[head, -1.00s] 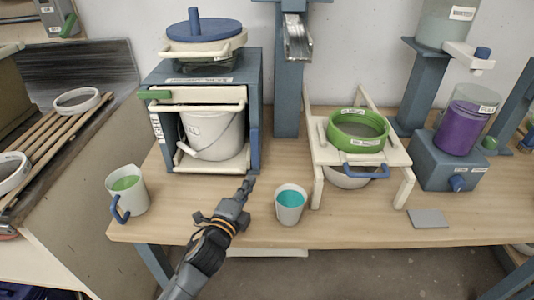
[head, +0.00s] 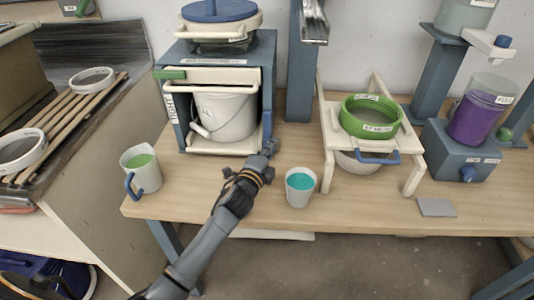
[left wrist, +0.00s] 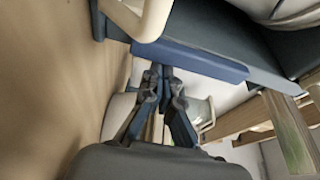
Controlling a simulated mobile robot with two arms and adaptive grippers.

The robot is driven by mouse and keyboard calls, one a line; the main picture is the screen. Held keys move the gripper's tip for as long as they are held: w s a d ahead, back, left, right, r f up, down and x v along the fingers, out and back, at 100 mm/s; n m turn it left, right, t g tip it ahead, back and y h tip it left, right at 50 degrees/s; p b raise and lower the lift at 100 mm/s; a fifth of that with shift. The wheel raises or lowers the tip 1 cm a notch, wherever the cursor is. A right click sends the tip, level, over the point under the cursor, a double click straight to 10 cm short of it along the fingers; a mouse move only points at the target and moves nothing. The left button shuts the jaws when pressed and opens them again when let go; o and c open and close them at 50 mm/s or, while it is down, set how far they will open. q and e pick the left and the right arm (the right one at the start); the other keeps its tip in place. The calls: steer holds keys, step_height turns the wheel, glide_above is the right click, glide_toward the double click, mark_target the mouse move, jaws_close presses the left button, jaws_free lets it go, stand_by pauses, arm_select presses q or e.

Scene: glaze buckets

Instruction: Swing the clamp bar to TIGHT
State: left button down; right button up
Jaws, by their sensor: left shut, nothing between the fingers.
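The blue clamp stand (head: 268,62) holds a white bucket (head: 227,115) on its cream base. A cream bar (head: 215,86) crosses its front above the bucket, with a green grip (head: 169,75) at its left end. A label whose visible letters read like TIGHT (head: 169,106) is on the left post. My left gripper (head: 271,147) is shut and empty, low at the stand's right front corner. In the left wrist view its fingers (left wrist: 163,78) are together close to a blue bar (left wrist: 190,60); contact cannot be told. My right gripper is out of view.
A cup of teal glaze (head: 300,188) stands just right of my left arm, and a mug of green glaze (head: 141,172) stands left of it. A sieve (head: 371,117) on a cream stand is further right. The front table strip between the mug and my arm is clear.

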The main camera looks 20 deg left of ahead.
arm_select(q)
steer(key=shift+w, duration=0.3)
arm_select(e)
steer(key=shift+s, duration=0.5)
